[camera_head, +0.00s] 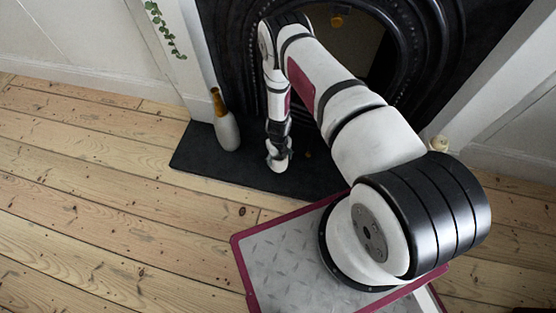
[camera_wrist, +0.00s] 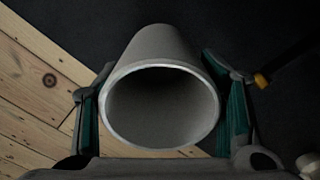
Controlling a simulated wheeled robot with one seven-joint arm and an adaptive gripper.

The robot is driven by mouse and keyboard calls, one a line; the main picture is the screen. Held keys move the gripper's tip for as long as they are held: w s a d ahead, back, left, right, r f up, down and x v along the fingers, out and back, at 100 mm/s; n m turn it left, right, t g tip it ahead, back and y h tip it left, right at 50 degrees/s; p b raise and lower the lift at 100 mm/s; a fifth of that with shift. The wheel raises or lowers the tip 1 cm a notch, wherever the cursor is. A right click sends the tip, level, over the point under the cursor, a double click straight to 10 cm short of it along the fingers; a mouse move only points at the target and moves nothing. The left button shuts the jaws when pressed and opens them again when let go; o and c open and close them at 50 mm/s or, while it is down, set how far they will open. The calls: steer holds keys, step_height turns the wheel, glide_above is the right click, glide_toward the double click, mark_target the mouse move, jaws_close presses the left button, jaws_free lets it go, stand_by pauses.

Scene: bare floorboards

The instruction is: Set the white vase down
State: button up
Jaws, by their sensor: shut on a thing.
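The white vase (camera_wrist: 165,48) shows in the wrist view with its round open mouth facing the camera. My gripper (camera_wrist: 162,112) is shut on it, with one green-padded finger on each side. In the head view my gripper (camera_head: 278,140) points down over the dark hearth slab, and a small pale part of the vase (camera_head: 279,163) shows at its end. The vase looks about upright. I cannot tell whether its base touches the slab; its base is hidden.
The dark hearth slab (camera_head: 200,158) lies before the black fireplace (camera_head: 228,50). A pale bottle-shaped vase with a golden neck (camera_head: 226,125) stands left of my gripper. A small round cream object (camera_head: 438,143) is at the right. Floorboards (camera_head: 90,190) at left are clear.

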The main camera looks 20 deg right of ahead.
steer(key=shift+w, duration=0.4)
steer(key=shift+w+f+b, duration=0.15)
steer(key=shift+f+b, duration=0.4)
steer(key=shift+f, duration=0.35)
steer(key=shift+w+f+b, duration=0.15)
steer(key=shift+f+b, duration=0.4)
steer(key=shift+f, duration=0.3)
steer(key=shift+f, duration=0.15)
steer(key=o, duration=1.4)
step_height(320, 180, up, 12)
steer(key=p, duration=0.4)
